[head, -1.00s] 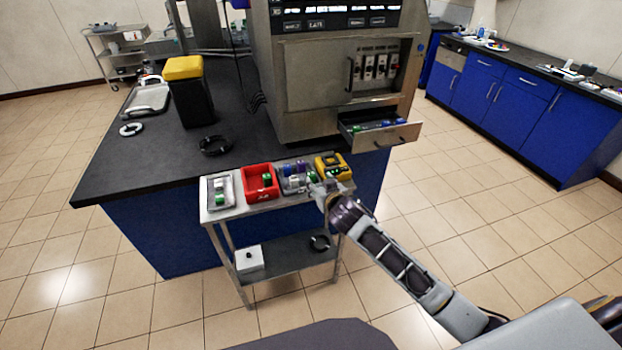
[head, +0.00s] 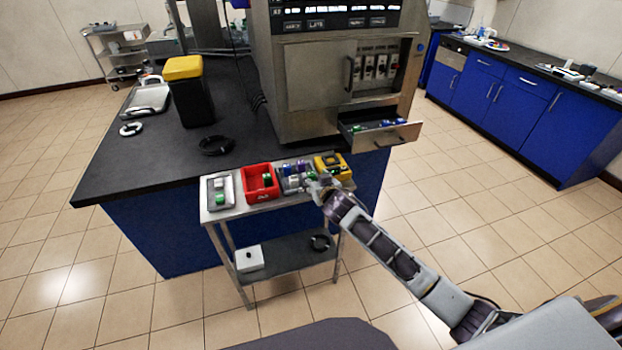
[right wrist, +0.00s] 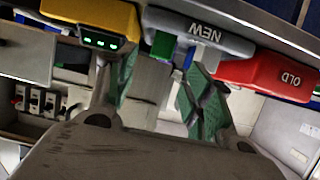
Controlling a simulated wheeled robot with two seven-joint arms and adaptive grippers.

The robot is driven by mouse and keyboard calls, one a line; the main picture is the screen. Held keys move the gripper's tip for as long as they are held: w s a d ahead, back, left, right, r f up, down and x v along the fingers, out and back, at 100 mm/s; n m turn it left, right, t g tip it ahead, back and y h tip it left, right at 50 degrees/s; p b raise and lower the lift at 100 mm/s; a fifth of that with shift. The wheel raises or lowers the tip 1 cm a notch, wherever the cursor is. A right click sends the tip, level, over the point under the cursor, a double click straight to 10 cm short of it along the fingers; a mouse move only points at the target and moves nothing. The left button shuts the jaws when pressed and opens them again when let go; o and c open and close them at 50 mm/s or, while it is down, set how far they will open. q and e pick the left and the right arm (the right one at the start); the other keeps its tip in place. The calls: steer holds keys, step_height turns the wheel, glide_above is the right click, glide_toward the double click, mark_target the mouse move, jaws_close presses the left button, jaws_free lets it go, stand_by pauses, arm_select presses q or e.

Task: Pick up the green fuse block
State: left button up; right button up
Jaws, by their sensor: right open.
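My right gripper (head: 314,184) is at the cart's near edge, in front of the grey tray of fuse blocks (head: 295,178). In the right wrist view its two green-padded fingers (right wrist: 163,82) are spread apart with nothing held between them. A green fuse block (right wrist: 163,45) shows beyond the fingertips, by the grey tray marked NEW (right wrist: 236,42). In the head view a green block (head: 309,176) shows just beyond the gripper, partly hidden by it. Another green block (head: 267,180) is in the red bin marked OLD (head: 258,195). My left gripper is out of view.
A yellow device (head: 340,174) stands right of the grey tray. Behind the cart, an open drawer (head: 398,135) holds blue and green blocks below the steel machine (head: 312,80).

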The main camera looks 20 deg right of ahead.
mark_target(311, 173)
steer(key=shift+w, duration=0.1)
steer(key=shift+x, duration=2.55)
steer(key=shift+f, duration=0.1)
steer(key=c, duration=1.1)
step_height(311, 173, up, 10)
